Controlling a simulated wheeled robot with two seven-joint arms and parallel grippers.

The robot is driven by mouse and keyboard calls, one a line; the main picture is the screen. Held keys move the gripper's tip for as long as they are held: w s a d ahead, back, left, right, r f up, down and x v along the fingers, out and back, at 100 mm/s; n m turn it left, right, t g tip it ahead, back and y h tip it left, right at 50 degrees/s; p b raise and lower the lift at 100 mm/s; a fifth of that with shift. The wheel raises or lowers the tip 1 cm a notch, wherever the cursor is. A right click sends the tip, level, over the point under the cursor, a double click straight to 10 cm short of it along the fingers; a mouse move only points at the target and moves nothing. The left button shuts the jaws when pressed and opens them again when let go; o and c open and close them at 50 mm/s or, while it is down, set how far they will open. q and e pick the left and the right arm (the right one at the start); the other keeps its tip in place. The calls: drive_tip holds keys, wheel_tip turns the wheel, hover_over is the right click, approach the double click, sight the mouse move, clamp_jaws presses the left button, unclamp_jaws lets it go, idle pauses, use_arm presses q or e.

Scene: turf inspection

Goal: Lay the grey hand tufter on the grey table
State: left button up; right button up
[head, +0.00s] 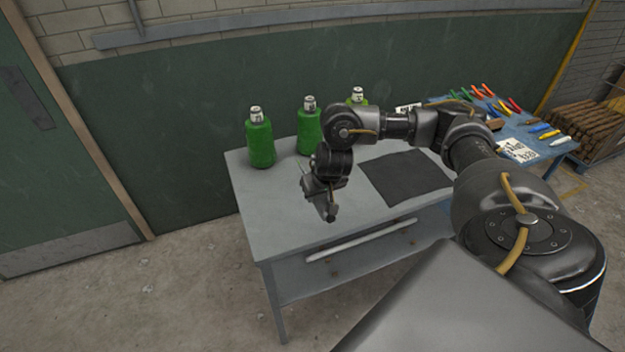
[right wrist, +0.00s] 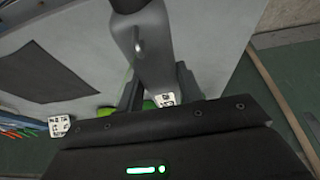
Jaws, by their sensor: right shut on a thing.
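The grey table (head: 285,225) stands against the green wall, with its left part bare; its top also shows in the right wrist view (right wrist: 212,62). My right gripper (head: 318,184) is over the left-middle of the table and points down. It is shut on the grey hand tufter (head: 328,210), which also shows in the right wrist view (right wrist: 150,50) as a grey body with a small trigger-like part. The tufter is tilted, and I cannot tell whether it touches the tabletop. The fingers hide part of it. My left gripper is not in view.
Several green yarn cones (head: 261,142) stand along the table's back edge. A dark mat (head: 408,178) lies to the right of my gripper. A blue table (head: 545,145) with coloured tools stands further right. The table's front left is clear.

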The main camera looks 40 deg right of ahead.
drive_tip(key=w+f, duration=0.1)
drive_tip(key=w+f+b, duration=0.1)
drive_tip(key=w, duration=0.1)
drive_tip(key=w+d, duration=0.1)
drive_tip(key=shift+w+f+b, duration=0.3)
drive_tip(key=shift+w+f, duration=0.05)
drive_tip(key=shift+f, duration=0.05)
drive_tip(key=b, duration=0.4)
approach(300, 202)
drive_tip(key=shift+w+d+f, duration=0.35)
drive_tip(key=shift+w+f, duration=0.35)
drive_tip(key=shift+f, duration=0.1)
drive_tip(key=shift+w+d+f, duration=0.1)
drive_tip(key=shift+w, duration=0.15)
drive_tip(key=shift+w+f+b, duration=0.1)
drive_tip(key=shift+f+b, duration=0.4)
drive_tip(key=shift+f, duration=0.45)
drive_tip(key=shift+w+f+b, duration=0.15)
drive_tip(key=shift+f+b, duration=0.3)
drive_tip(key=shift+f, duration=0.5)
drive_tip(key=shift+d+r, duration=0.1)
drive_tip(key=o, duration=1.2)
drive_tip(key=shift+f, duration=0.2)
drive_tip(key=shift+c, duration=0.2)
